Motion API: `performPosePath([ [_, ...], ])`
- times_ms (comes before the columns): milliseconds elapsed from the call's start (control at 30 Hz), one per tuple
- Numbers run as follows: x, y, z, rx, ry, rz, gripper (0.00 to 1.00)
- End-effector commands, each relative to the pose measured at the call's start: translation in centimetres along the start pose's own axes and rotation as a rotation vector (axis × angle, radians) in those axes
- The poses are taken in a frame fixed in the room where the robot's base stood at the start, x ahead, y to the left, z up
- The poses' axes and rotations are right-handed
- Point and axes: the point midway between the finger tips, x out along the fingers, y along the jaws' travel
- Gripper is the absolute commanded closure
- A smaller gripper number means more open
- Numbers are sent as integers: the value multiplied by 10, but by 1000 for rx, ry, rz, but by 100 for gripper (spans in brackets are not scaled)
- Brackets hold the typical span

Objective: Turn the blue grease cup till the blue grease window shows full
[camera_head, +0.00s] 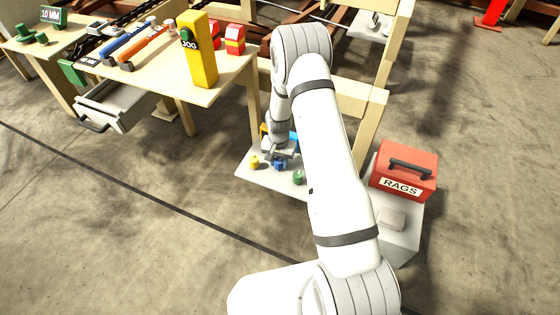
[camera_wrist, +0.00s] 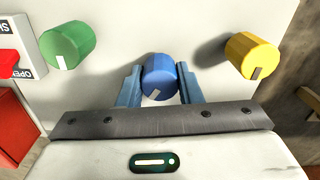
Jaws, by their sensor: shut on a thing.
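The blue grease cup (camera_wrist: 158,78) is a round blue knob with a white mark, in the middle of the wrist view. The mark points down and slightly left there. My gripper (camera_wrist: 160,88) is shut on it, one finger on each side. In the head view the blue cup (camera_head: 280,164) shows small on the pale low shelf, below my gripper (camera_head: 280,153).
A green cup (camera_wrist: 68,45) and a yellow cup (camera_wrist: 252,55) stand apart on either side. A red RAGS box (camera_head: 404,172) stands right of my arm. A table (camera_head: 150,75) with tools, a yellow JOG post (camera_head: 197,50) and an open drawer (camera_head: 118,108) is at left.

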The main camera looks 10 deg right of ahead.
Motion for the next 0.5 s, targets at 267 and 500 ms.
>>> performPosePath([
  [267, 0, 2, 0, 3, -2, 2, 91],
  [500, 0, 2, 0, 2, -1, 1, 53],
])
